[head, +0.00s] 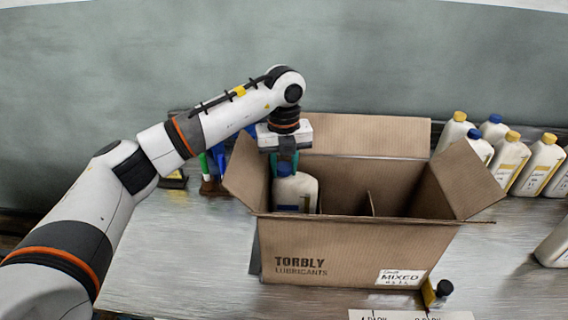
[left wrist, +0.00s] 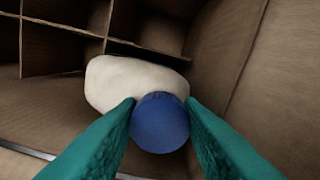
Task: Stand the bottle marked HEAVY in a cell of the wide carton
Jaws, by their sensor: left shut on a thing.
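The wide carton (head: 340,249) stands open on the table, with flaps spread and dividers making cells inside. A white bottle (head: 295,190) with blue on it is inside the carton's left end, its lower part hidden by the front wall. My left gripper (head: 285,168) points down above it. In the left wrist view its teal fingers (left wrist: 160,118) are shut on the blue cap (left wrist: 160,124), with the white bottle body (left wrist: 125,82) below, beside the cardboard dividers (left wrist: 60,27). No HEAVY marking is readable. I cannot tell whether the bottle touches the carton floor. My right gripper is not in view.
Several white bottles with yellow or blue caps (head: 509,160) stand behind the carton to the right. Another white bottle (head: 555,245) is at the right edge. A small black-capped item (head: 443,288) is at the carton's front right. Pens (head: 212,170) stand behind left.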

